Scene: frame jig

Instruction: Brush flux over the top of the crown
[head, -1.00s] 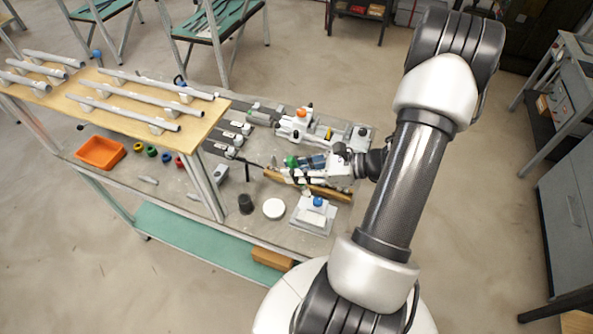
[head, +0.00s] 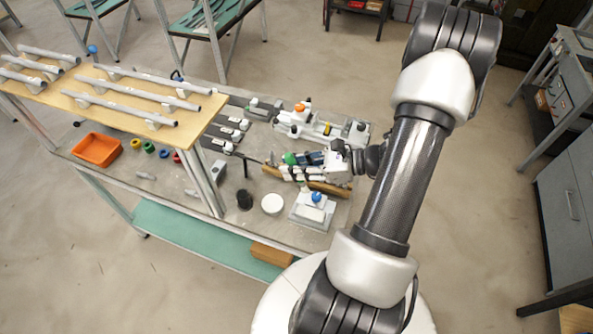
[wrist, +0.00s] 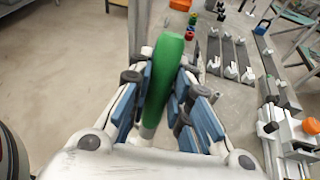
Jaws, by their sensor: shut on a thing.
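My gripper (head: 308,162) is over the workbench, left of my forearm in the head view. In the wrist view, the blue finger pads of my gripper (wrist: 160,90) are shut on a green-handled tool (wrist: 168,65). Its green end (head: 290,158) shows at the left of the fingers in the head view. Its bristles or working tip cannot be made out. A white fixture with a blue knob (head: 316,197) stands just below the gripper in the picture. I cannot tell the crown for certain. A black cup (head: 244,200) and a white round disc (head: 272,204) stand left of that fixture.
A brown bar (head: 328,188) lies below the gripper. A clamp fixture with an orange knob (head: 299,107) is behind it. A raised wooden board (head: 120,85) with grey tubes and an orange bin (head: 97,150) are on the left. Bare bench lies around the cup.

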